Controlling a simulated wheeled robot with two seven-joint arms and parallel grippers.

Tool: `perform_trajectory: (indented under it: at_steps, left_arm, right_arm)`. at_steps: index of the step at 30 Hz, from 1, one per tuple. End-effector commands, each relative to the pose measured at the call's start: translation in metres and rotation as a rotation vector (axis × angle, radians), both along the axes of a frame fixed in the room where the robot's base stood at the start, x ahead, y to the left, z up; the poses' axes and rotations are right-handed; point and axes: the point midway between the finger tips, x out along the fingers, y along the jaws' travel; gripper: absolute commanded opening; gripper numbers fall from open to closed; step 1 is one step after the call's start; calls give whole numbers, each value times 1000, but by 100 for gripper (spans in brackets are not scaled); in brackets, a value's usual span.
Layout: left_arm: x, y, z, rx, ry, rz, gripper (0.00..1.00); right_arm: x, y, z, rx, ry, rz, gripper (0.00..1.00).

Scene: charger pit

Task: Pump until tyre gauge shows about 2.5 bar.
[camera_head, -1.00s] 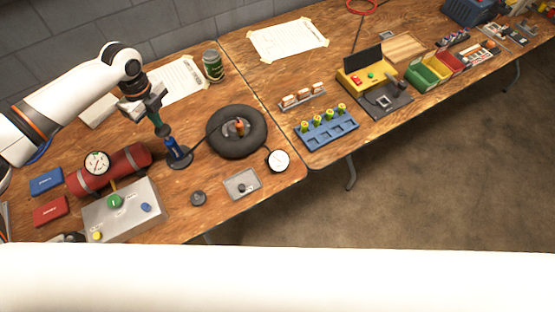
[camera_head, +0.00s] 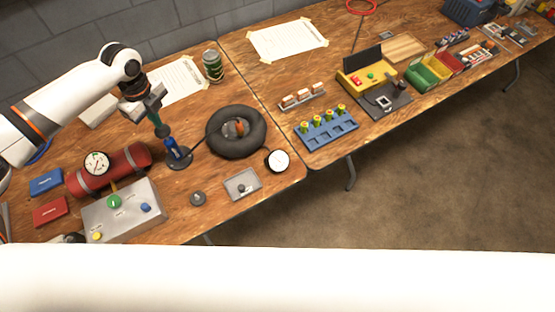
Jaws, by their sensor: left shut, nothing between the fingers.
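A blue pump (camera_head: 177,154) stands upright on a dark round base on the wooden table. My left gripper (camera_head: 161,130) is shut and points down at the pump's top; I cannot tell whether it touches it. A black tyre (camera_head: 260,135) lies flat just right of the pump, with an orange part in its centre. A round white-faced gauge (camera_head: 279,161) lies beside the tyre; its reading is too small to make out. My right gripper is out of view.
A red tank (camera_head: 126,162) with its own dial and a grey control box (camera_head: 131,222) stand at the left. A green can (camera_head: 213,66) stands behind the tyre. A small grey tray (camera_head: 234,194) lies in front. A blue rack (camera_head: 330,133) is on the right table.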

Motion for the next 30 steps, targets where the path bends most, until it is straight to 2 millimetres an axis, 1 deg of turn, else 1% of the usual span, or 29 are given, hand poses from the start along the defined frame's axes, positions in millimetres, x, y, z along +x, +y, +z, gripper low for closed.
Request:
perform_trajectory:
  at_steps: [7, 25, 30]
  left_arm:
    - [0, 0, -7, 0, 1, 0, 0]
    - [-1, 0, -44, 0, 2, 0, 0]
    - [-1, 0, -37, 0, 2, 0, 0]
  right_arm:
    - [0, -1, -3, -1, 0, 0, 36]
    - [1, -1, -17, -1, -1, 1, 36]
    - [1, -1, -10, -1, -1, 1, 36]
